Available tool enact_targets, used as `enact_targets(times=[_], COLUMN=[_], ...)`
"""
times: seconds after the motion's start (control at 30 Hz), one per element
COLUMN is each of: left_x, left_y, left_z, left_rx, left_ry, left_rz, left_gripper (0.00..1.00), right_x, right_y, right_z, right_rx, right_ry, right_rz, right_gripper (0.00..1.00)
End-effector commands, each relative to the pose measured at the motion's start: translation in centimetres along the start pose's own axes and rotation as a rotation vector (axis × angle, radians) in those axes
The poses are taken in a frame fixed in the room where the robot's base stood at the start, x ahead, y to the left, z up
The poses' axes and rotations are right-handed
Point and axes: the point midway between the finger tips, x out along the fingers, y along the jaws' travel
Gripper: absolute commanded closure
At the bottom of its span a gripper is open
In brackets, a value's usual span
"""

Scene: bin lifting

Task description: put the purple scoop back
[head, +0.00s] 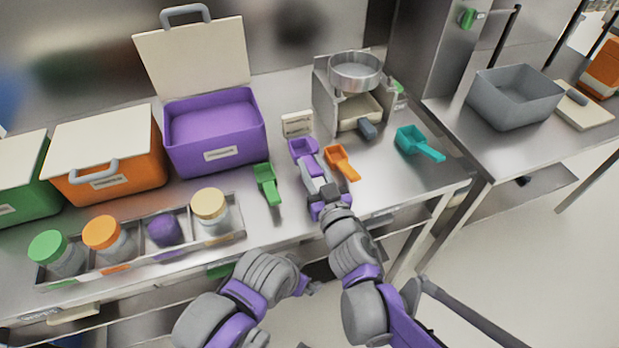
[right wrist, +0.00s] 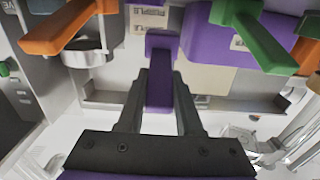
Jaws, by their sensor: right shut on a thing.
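The purple scoop (head: 304,148) is near the middle of the steel counter, its cup toward the back. My right gripper (head: 329,190) is shut on its handle. In the right wrist view, the scoop's purple handle (right wrist: 159,92) lies between the two dark fingers of my right gripper (right wrist: 160,80). Whether the scoop touches the counter is unclear. The open purple bin (head: 215,158) stands behind and left of the scoop, its white lid (head: 195,60) raised. My left gripper (head: 306,286) is low, at the counter's front edge, mostly hidden by its own arm; its fingers are unclear.
A green scoop (head: 267,183) lies left of the purple one, an orange scoop (head: 340,160) close right, and a teal scoop (head: 418,144) farther right. A scale with a round pan (head: 356,72) and a small white card (head: 297,125) stand behind. A jar tray (head: 240,232) is front left.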

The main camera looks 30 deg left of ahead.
Motion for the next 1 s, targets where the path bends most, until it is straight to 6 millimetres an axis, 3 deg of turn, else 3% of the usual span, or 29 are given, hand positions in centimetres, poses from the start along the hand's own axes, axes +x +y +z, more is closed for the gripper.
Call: enact_targets(times=[0.4,0.8,0.83,1.0], left_x=[1.0,1.3,1.3,1.2], left_y=[0.0,0.0,0.0,0.0], left_z=[0.5,0.6,0.6,0.6], left_rx=[0.000,0.000,0.000,0.000], left_ry=[-0.003,-0.005,-0.005,-0.004], left_rz=[0.000,0.000,0.000,0.000], left_gripper=[0.00,0.00,0.00,0.00], right_x=[0.0,0.0,0.0,0.0], right_y=[0.0,0.0,0.0,0.0], right_z=[4.9,5.4,5.4,5.2], right_rx=[0.000,-0.001,-0.001,-0.001], right_ry=[0.000,0.000,-0.001,0.000], right_rz=[0.000,0.000,0.000,0.000], right_gripper=[1.00,1.00,0.64,0.36])
